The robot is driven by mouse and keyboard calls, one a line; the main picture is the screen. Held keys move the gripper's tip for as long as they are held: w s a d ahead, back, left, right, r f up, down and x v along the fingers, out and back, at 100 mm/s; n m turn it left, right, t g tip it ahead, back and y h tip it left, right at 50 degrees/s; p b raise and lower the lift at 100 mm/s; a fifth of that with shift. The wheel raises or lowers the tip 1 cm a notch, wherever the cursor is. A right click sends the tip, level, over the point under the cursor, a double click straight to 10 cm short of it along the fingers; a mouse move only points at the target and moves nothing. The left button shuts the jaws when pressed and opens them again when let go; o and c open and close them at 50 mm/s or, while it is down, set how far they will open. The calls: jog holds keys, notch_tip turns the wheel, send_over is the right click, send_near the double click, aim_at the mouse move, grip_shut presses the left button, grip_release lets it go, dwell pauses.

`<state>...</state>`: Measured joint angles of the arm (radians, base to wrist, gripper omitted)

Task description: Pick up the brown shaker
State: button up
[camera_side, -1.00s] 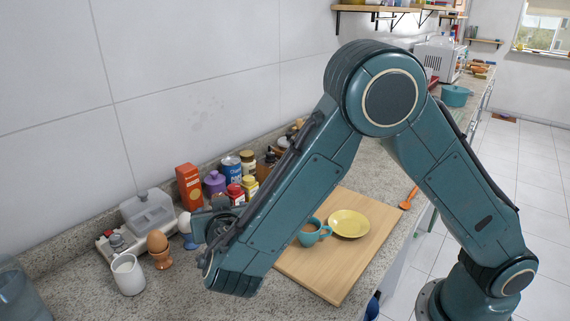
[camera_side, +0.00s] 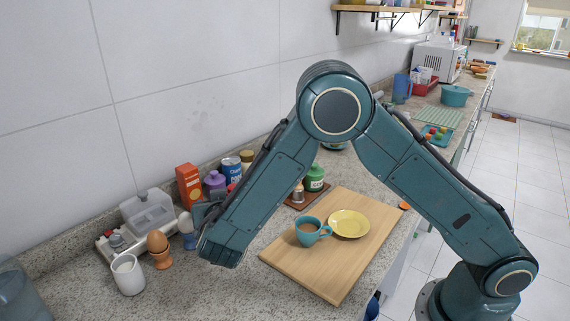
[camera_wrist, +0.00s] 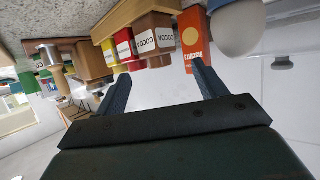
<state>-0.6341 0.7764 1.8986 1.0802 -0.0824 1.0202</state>
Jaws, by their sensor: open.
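In the wrist view, a brown block-like container (camera_wrist: 152,36) with a white label hangs upside down in the picture, beside a red one (camera_wrist: 124,46) and a yellow one (camera_wrist: 108,52). A second plain brown container (camera_wrist: 90,62) stands past the yellow one. I cannot tell for sure which brown one is the shaker. My gripper (camera_wrist: 160,80) is open and empty, its fingers apart from the containers. In the side view my gripper (camera_side: 203,213) is partly hidden by my arm, which also covers most of the shaker row.
An orange box (camera_side: 190,186), a purple jar (camera_side: 214,182) and a blue can (camera_side: 232,168) stand by the wall. An egg in a cup (camera_side: 158,242) and a white mug (camera_side: 127,275) are at left. A cutting board (camera_side: 330,280) holds a teal cup (camera_side: 308,232) and yellow plate (camera_side: 349,222).

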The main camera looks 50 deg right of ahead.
jog(key=shift+x, duration=1.4)
grip_shut()
jog(key=shift+f, duration=0.1)
